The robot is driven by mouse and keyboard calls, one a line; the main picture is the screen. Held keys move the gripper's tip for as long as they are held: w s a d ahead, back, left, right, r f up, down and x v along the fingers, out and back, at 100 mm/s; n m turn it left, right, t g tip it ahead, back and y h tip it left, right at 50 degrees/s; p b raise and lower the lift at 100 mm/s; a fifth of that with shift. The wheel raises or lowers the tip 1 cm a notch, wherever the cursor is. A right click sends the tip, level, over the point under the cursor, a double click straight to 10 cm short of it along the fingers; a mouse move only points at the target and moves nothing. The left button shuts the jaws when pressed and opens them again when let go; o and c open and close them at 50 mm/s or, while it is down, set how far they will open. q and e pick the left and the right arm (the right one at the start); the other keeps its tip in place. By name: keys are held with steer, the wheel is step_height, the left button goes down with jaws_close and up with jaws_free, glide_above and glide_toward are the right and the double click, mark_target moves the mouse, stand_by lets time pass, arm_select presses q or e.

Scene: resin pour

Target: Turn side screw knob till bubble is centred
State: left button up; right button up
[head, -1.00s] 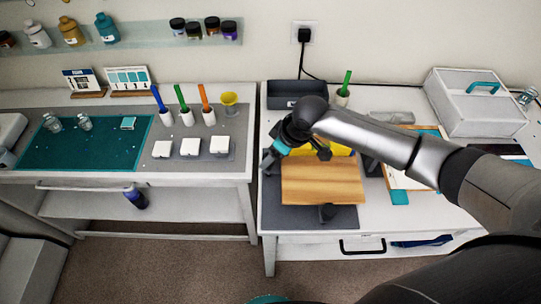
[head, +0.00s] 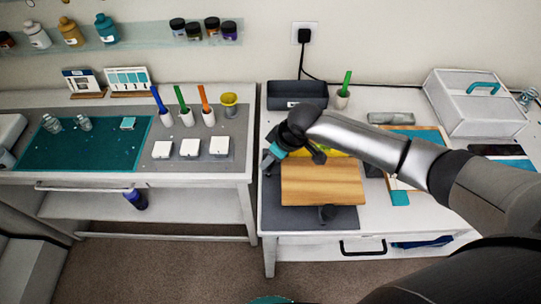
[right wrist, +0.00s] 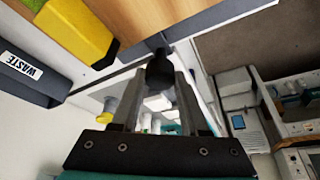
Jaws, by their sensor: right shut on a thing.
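The wooden board (head: 322,182) lies on a grey mat on the right table. A yellow block, apparently the level (head: 343,153), sits at its back edge, partly behind my right arm. It also shows in the right wrist view (right wrist: 72,28); no bubble can be made out. My right gripper (head: 268,166) is at the board's left side. In the right wrist view, its fingers (right wrist: 162,84) are shut on a dark side screw knob (right wrist: 159,70) beside the board. My left gripper is not in view.
A dark waste bin (head: 297,93) stands behind the board, with a green-handled tool in a white cup (head: 342,97) beside it. A white case (head: 475,103) is at the back right. The left table holds cups, white blocks and a teal mat (head: 85,145).

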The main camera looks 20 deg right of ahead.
jaws_close()
